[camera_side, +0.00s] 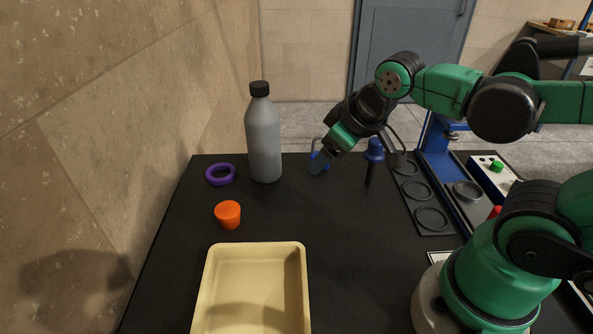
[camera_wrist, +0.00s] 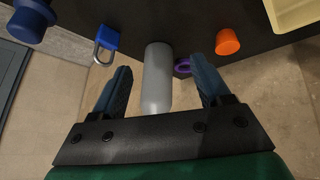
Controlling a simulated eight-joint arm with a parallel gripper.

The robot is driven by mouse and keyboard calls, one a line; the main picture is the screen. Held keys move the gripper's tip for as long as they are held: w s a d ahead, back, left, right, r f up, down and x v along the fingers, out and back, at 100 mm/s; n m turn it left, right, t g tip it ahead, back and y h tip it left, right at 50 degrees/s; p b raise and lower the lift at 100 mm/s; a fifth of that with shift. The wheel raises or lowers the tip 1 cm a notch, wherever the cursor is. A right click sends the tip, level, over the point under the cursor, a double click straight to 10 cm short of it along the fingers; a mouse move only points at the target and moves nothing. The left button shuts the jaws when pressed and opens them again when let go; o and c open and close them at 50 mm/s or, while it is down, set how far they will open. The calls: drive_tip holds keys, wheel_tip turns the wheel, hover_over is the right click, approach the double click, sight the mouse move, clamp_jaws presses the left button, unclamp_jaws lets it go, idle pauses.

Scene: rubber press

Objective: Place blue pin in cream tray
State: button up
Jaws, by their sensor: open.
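The blue pin (camera_side: 375,149) stands upright on the black table, blue head up and dark stem below, to the right of my gripper in the side view. Part of it shows at the upper left corner of the wrist view (camera_wrist: 30,20). The cream tray (camera_side: 256,248) lies empty at the front of the table; its corner shows at the upper right of the wrist view (camera_wrist: 290,24). My gripper (camera_side: 319,164) is above the table, tilted down and to the left. In the wrist view my gripper (camera_wrist: 162,85) has its fingers apart with nothing held.
A grey bottle (camera_side: 264,140), a purple ring (camera_side: 220,174) and an orange cup (camera_side: 228,215) stand on the left. A blue padlock (camera_wrist: 108,40) is close to my gripper. A rack with round recesses (camera_side: 417,191) and a blue press are right. The middle table is clear.

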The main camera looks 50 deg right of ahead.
drive_tip(key=shift+o, duration=0.5)
drive_tip(key=shift+s+a+r+m+t+y, duration=0.15)
drive_tip(key=shift+a+r+m+t+y, duration=0.1)
drive_tip(key=shift+a+m+t+y, duration=0.4)
drive_tip(key=shift+d+g+h, duration=0.1)
drive_tip(key=shift+g+h, duration=0.15)
drive_tip(key=shift+r, duration=0.1)
